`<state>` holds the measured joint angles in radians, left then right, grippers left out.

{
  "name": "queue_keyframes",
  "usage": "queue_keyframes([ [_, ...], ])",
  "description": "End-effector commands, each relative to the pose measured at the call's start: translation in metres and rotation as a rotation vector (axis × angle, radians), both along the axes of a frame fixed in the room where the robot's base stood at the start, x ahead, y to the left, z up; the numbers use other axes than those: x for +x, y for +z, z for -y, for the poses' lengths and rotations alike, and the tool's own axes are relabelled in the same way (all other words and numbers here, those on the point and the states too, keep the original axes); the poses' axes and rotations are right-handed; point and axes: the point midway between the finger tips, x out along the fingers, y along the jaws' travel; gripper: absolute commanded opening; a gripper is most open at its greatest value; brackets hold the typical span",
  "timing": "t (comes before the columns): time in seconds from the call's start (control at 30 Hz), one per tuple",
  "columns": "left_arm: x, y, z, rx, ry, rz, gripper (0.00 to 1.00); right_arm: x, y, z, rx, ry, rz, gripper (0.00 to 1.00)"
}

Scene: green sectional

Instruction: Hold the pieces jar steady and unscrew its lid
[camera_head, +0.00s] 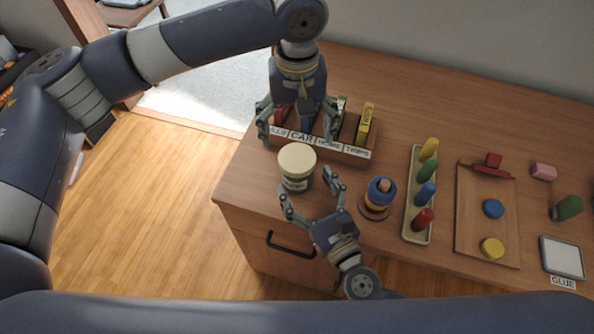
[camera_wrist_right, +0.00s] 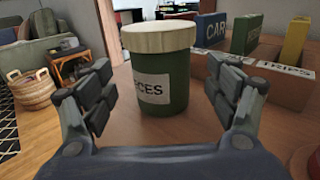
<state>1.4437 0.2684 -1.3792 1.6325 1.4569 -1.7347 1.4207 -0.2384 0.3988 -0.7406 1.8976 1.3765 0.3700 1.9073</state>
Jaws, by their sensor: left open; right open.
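The pieces jar (camera_head: 297,183) is green with a white label and stands upright near the left end of the wooden table. Its cream lid (camera_head: 297,158) is on top. In the right wrist view the jar (camera_wrist_right: 161,85) stands between the spread fingers and beyond them, with its lid (camera_wrist_right: 158,38) above finger height. My right gripper (camera_head: 308,194) is open in front of the jar, one finger toward each side. My left gripper (camera_head: 298,138) is open, pointing down above the labelled card box behind the jar. Neither gripper holds anything.
The labelled box (camera_head: 355,151) with upright cards is close behind the jar. A ring stacker (camera_head: 379,195) and a peg tray (camera_head: 417,233) stand to the right. A board with coloured shapes (camera_head: 468,225) lies farther right. The table's left edge is near the jar.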

Motion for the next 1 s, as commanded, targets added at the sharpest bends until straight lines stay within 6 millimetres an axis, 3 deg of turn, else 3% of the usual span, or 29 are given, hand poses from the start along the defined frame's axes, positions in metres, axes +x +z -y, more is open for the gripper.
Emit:
queue_keyframes([
  [0.1,0.0,0.0,0.0,0.0,0.001,0.0,0.87,0.019,0.001,-0.009,0.001,-0.002,0.003,0.81],
  [0.3,0.0,0.0,0.0,0.0,0.001,0.0,0.87,0.037,0.0,-0.017,0.0,-0.001,0.001,0.81],
  [0.67,0.0,0.0,0.0,0.0,0.001,0.0,0.87,0.041,0.0,-0.02,-0.001,0.0,0.0,0.81],
  [1.0,0.0,0.0,0.0,0.0,0.001,0.0,0.87,0.041,0.0,-0.019,-0.001,-0.001,0.0,0.06],
])
